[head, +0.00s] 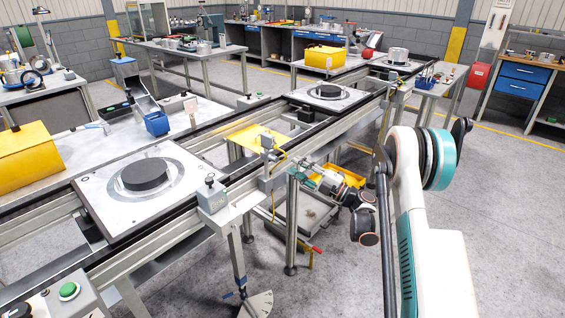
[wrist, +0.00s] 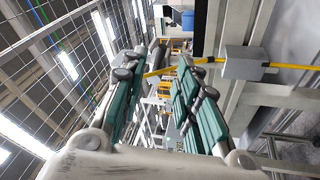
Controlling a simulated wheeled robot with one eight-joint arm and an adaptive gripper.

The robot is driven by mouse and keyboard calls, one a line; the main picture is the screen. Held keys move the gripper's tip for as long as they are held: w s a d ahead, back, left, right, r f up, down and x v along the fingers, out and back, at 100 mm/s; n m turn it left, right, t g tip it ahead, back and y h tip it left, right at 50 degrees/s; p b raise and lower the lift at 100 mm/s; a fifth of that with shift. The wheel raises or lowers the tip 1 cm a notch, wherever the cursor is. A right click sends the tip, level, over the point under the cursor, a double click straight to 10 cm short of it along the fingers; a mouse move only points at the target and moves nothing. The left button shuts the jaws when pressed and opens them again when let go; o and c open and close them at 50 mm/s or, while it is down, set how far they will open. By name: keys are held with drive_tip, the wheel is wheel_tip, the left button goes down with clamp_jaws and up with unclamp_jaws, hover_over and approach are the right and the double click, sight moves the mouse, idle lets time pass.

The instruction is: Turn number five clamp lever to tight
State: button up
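My gripper (head: 313,177) is beside the conveyor's near rail, close to a small grey box on the rail's side. In the wrist view my gripper (wrist: 170,68) has its two green-padded fingers spread apart with nothing between them. A lever with a blue handle (head: 229,295) is on a conveyor leg at the bottom, beside a pale fan-shaped plate (head: 259,304). A lever with a red end (head: 316,250) is low by another leg, below my gripper. I cannot read any numbers, so I cannot tell which lever is number five.
The conveyor carries pallets with dark discs; the nearest pallet (head: 104,208) is at left. In the wrist view a grey box (wrist: 245,63) with a yellow cable is right of the fingers. A yellow tray (head: 346,176) is behind my gripper. The floor at right is clear.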

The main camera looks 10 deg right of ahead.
sight(282, 158)
drive_tip(key=b+x, duration=0.1)
drive_tip(key=x, duration=0.5)
drive_tip(key=shift+w+a+r, duration=0.15)
drive_tip(key=shift+w+a, duration=0.1)
clamp_jaws()
